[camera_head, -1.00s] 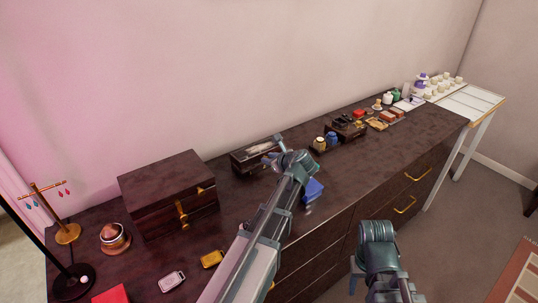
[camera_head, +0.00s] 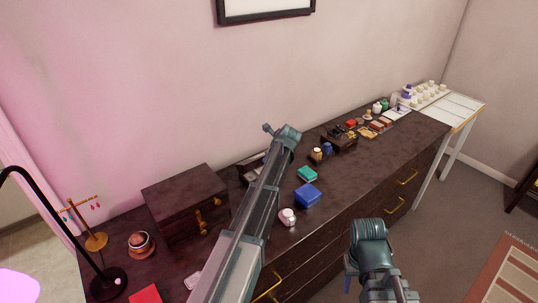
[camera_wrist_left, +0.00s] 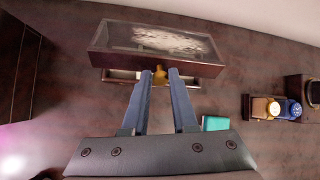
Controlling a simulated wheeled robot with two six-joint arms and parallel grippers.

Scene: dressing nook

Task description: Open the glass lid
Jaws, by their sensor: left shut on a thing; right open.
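The glass-lidded box (camera_head: 246,168) stands on the dark dresser, partly hidden behind my left arm in the head view. In the left wrist view, its dark-framed glass lid (camera_wrist_left: 125,38) is at the top, with pale contents under the glass. A light strip shows below the lid's front edge; I cannot tell how far the lid is raised. My left gripper (camera_wrist_left: 160,77) is shut on the small gold knob (camera_wrist_left: 161,68) at the front middle of the lid. My right gripper (camera_head: 349,281) is open and empty in front of the dresser, low in the head view.
A wooden chest (camera_head: 187,200) stands left of the box. A teal box (camera_head: 307,174), a blue box (camera_head: 307,195) and a small pinkish-white jar (camera_head: 288,217) lie to the right. Small jars (camera_head: 316,154) stand beyond. A black lamp (camera_head: 108,283) is at the left.

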